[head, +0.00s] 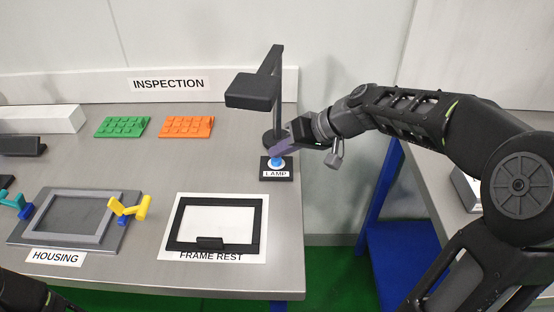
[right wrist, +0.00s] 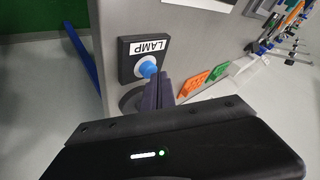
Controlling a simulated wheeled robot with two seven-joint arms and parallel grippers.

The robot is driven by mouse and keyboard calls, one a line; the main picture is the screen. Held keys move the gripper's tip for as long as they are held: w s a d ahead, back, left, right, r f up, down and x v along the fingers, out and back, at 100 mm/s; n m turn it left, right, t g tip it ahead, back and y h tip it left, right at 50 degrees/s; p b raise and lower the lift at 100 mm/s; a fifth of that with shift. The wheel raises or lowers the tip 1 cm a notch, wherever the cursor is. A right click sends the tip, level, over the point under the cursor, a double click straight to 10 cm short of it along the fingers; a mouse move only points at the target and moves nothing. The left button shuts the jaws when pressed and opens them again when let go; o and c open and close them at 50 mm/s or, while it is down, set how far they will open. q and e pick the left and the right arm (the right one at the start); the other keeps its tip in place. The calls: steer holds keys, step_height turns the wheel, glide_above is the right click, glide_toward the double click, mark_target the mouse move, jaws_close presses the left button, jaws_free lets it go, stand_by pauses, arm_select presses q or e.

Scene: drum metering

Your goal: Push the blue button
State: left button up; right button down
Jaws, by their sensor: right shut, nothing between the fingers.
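The blue button (head: 277,162) stands on a black base labelled LAMP near the table's right edge. In the right wrist view the blue button (right wrist: 148,68) shows with a pale ring around it. My right gripper (head: 275,153) is shut and empty, with its fingertips at the button's top. In the right wrist view the fingers (right wrist: 158,84) end right beside the blue cap; I cannot tell whether they touch it. The fingers hide part of the button in the head view. My left gripper is not in view; only a dark piece of my left arm shows at the bottom left.
A black lamp post and head (head: 252,92) rise just behind the button. The frame rest (head: 262,207) with a black frame and the housing (head: 20,232) with yellow and teal clamps lie in front. Green (head: 122,127) and orange (head: 187,127) trays lie at the back.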

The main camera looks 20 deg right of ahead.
mark_target(280, 160)
steer(key=shift+f, duration=0.2)
stand_by(0.6)
steer(key=shift+r, duration=0.7)
step_height(280, 160, up, 6)
steer(key=p, duration=0.4)
